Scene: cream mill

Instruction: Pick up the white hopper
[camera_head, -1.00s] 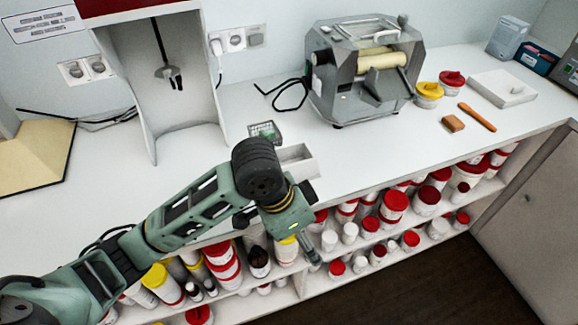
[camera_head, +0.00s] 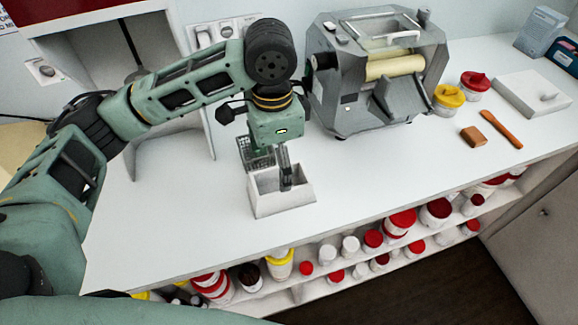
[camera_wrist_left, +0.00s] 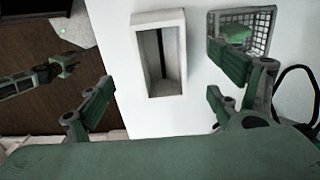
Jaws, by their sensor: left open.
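The white hopper (camera_head: 285,203) is an open-topped, box-like container standing on the white counter near its front edge. It also shows in the left wrist view (camera_wrist_left: 181,60), upper middle, with a dark slot inside. My left gripper (camera_head: 270,158) is over the hopper in the head view.
A wire basket (camera_wrist_left: 262,50) with something green inside stands close beside the hopper. The grey mill (camera_head: 345,95) stands to the right. Yellow- and red-lidded jars, a brown block (camera_head: 473,137), an orange-brown stick (camera_head: 503,131) and a white tray (camera_head: 525,100) are further right. Shelves of jars lie below.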

